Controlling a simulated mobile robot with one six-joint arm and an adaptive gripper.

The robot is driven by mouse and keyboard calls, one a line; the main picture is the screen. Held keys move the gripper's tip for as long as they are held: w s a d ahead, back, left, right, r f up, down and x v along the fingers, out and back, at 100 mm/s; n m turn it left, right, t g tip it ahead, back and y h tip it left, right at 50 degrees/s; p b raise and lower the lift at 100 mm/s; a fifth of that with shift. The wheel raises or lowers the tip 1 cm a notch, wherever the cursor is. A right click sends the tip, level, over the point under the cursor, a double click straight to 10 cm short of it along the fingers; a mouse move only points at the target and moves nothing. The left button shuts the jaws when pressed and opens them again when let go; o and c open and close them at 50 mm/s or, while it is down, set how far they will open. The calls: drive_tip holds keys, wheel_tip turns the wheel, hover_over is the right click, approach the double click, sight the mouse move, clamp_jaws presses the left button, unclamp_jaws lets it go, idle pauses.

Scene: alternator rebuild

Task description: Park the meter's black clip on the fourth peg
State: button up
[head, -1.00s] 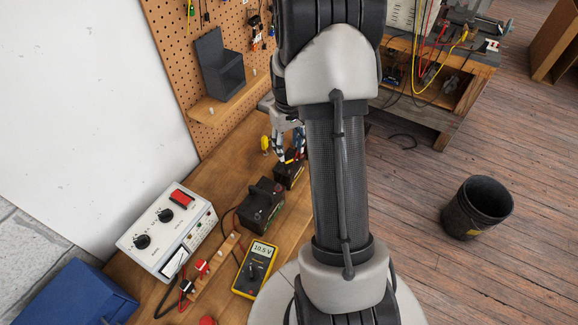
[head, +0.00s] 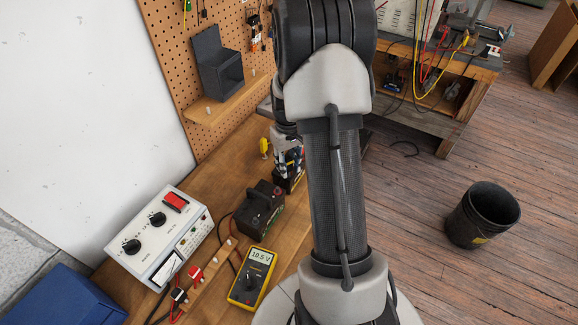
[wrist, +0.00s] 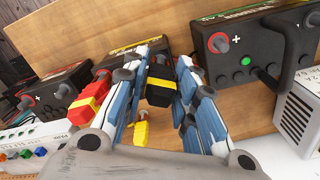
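In the wrist view a black clip with a yellow band (wrist: 160,92) sits between the fingers of my gripper (wrist: 170,62), at a dark battery (wrist: 127,62). The fingers flank the clip, with what look like slim gaps on each side. A red clip with yellow (wrist: 90,100) is just left of the fingers. In the head view my gripper (head: 287,155) is low over the far battery, partly hidden by my arm. The yellow meter (head: 252,277) reads 10.5 V. A wooden peg rail (head: 212,268) lies beside it, with a pale bare peg (head: 231,242) near its far end.
A red clip (head: 195,275) and a black clip (head: 180,296) sit at the rail's near part. A white charger (head: 160,235) stands left of it. Another battery (head: 260,208) stands between meter and gripper. A pegboard with a shelf (head: 215,103) rises behind the bench.

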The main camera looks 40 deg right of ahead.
sight(288, 158)
drive_tip(key=shift+c, duration=1.4)
drive_tip(key=shift+r, duration=0.1)
drive_tip(key=shift+r+p, duration=1.45)
drive_tip(key=shift+r, duration=0.45)
